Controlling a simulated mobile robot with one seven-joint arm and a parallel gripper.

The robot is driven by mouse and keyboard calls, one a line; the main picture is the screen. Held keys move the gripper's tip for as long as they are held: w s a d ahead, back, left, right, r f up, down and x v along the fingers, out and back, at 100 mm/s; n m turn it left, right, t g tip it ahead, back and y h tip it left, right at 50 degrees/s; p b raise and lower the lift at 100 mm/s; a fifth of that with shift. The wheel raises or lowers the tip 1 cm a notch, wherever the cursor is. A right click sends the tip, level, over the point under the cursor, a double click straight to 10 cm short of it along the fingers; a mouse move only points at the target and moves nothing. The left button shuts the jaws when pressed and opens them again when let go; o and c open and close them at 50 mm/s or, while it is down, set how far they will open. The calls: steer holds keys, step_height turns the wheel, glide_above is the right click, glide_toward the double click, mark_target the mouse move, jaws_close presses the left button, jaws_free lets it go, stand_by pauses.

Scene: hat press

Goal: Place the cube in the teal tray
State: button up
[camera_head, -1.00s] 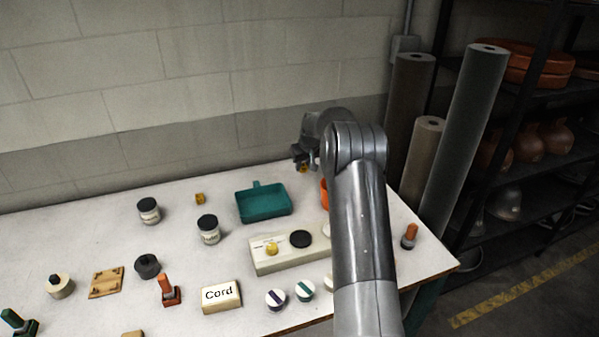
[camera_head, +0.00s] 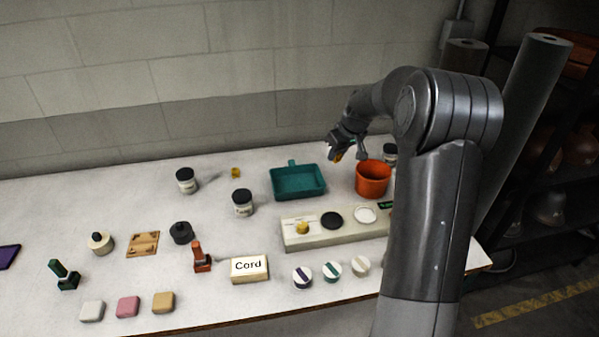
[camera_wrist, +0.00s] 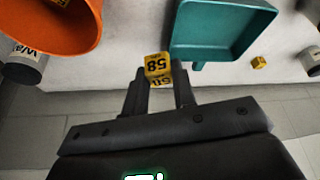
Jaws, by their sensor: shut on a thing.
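A yellow cube (camera_wrist: 158,65) marked 58 is held between the fingers of my gripper (camera_wrist: 160,82). In the head view, my gripper (camera_head: 342,154) is above the table's back part, and the small yellow cube (camera_head: 337,157) shows at its tip. The teal tray (camera_head: 298,181) sits on the table, empty as far as I see, with its handle towards the wall. In that picture my gripper is just right of the tray's back right corner. In the wrist view the teal tray (camera_wrist: 193,58) is right of the held cube, and the cube is not over it.
An orange bucket (camera_head: 373,178) stands right of the tray. Another small yellow cube (camera_head: 236,172) lies left of the tray. Labelled jars (camera_head: 243,203) and a pale block (camera_head: 300,240) with round pieces are nearby. The wall (camera_head: 200,70) is close behind.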

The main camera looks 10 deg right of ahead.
steer(key=a, duration=0.3)
glide_above(294, 181)
steer(key=s, duration=0.1)
steer(key=shift+n, duration=0.3)
steer(key=f, duration=0.7)
steer(key=shift+s+d, duration=0.2)
steer(key=shift+d, duration=0.2)
steer(key=shift+f, duration=2)
steer(key=shift+f, duration=0.15)
steer(key=o, duration=1)
steer(key=shift+c, duration=0.2)
